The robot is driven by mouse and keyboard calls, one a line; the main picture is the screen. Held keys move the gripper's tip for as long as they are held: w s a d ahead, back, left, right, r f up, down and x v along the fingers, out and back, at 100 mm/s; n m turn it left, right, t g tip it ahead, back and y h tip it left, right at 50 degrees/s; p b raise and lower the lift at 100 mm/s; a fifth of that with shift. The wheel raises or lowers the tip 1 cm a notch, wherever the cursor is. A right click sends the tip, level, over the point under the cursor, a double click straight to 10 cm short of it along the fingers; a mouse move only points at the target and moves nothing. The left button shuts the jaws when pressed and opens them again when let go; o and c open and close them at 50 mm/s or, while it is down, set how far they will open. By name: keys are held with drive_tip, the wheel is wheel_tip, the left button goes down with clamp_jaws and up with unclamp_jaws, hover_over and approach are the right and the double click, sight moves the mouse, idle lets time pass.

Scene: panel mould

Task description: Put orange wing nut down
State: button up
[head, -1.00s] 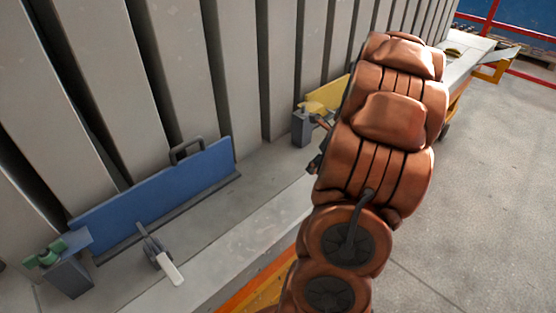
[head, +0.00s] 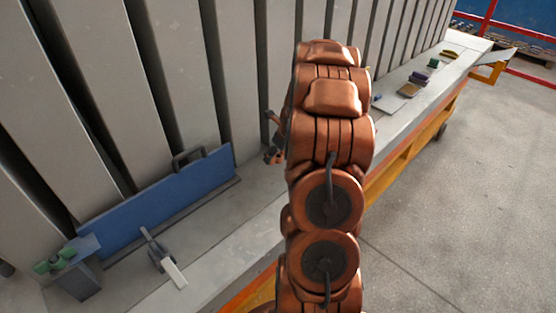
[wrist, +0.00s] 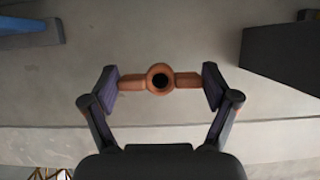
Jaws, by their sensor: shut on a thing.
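The orange wing nut (wrist: 160,79) is in the wrist view, with a round hub, a dark hole and two flat wings. My gripper (wrist: 160,80) is shut on it, one pad at the end of each wing. The grey bench top (wrist: 190,112) lies below it; I cannot tell the exact height between them. In the head view my gripper (head: 273,140) shows small and dark left of my arm, near the grey upright panels, and the wing nut is hard to make out there.
A blue panel (head: 158,198) with a handle stands on the bench, with a toggle clamp (head: 163,258) before it. Green wing nuts (head: 55,259) sit on a grey block at the left. A dark block (wrist: 282,58) is right of my gripper. Small items lie farther along the bench.

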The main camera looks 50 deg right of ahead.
sight(278, 168)
drive_tip(key=shift+s+f+p, duration=0.1)
drive_tip(key=shift+f+p, duration=0.4)
drive_tip(key=shift+f, duration=1.25)
drive_tip(key=shift+f, duration=0.1)
drive_tip(key=o, duration=1)
drive_tip(key=shift+o, duration=0.2)
drive_tip(key=b+v, duration=0.2)
drive_tip(key=v, duration=1)
drive_tip(key=shift+b, duration=0.3)
drive_tip(key=s+a+r+n+g+y, duration=0.1)
drive_tip(key=s+a+r+n, duration=0.1)
drive_tip(key=a+n, duration=0.55)
drive_tip(key=s+a+r+n+g, duration=0.15)
drive_tip(key=a+n, duration=0.25)
drive_tip(key=a, duration=0.6)
drive_tip(key=s+a+r+n+g+y, duration=0.1)
drive_tip(key=s+a+r+n, duration=0.1)
drive_tip(key=a+n, duration=0.55)
drive_tip(key=s+a+n+g+h, duration=0.1)
drive_tip(key=s+a+n, duration=0.5)
drive_tip(key=s+n, duration=0.2)
drive_tip(key=s+a+r+n+g, duration=0.1)
drive_tip(key=s+a+n+g, duration=0.1)
drive_tip(key=s+a+n, duration=0.4)
drive_tip(key=s+n, duration=0.3)
drive_tip(key=s, duration=0.3)
drive_tip(key=shift+h, duration=0.4)
